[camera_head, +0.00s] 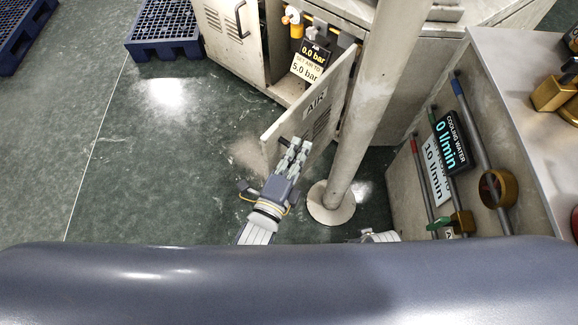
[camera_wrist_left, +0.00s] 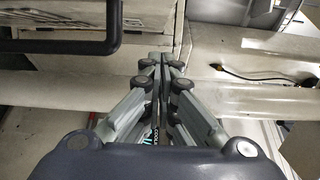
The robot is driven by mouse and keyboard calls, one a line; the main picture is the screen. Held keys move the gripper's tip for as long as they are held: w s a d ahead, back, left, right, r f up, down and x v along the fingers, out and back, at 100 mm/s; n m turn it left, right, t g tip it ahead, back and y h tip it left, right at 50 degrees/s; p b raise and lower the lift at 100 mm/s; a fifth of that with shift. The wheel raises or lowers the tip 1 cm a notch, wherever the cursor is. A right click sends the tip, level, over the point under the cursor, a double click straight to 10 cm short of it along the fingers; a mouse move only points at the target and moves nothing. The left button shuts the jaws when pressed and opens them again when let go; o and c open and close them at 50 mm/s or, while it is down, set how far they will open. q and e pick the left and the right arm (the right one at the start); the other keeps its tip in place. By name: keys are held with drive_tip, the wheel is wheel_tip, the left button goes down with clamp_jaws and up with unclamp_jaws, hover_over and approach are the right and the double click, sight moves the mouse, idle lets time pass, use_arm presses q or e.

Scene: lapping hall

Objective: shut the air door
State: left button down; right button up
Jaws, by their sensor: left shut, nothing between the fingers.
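The air door (camera_head: 330,88), a pale panel marked AIR with louvre slots, stands open, swung out from the cabinet (camera_head: 400,75). My left gripper (camera_head: 297,146) is shut and empty, with its fingers over the lower left part of the door in the head view. A small dark handle piece (camera_head: 284,141) shows beside the fingers; I cannot tell whether they touch the door. In the left wrist view my closed fingers (camera_wrist_left: 162,62) point at pale surfaces, with a black bar handle (camera_wrist_left: 62,46) at upper left. My right gripper does not show.
A pale post (camera_head: 372,110) on a round base stands right of the door. A cooling water panel (camera_head: 400,190) stands right.

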sight(285, 141)
use_arm(q)
drive_tip(key=shift+w+a, duration=1.4)
drive_tip(key=shift+a, duration=0.15)
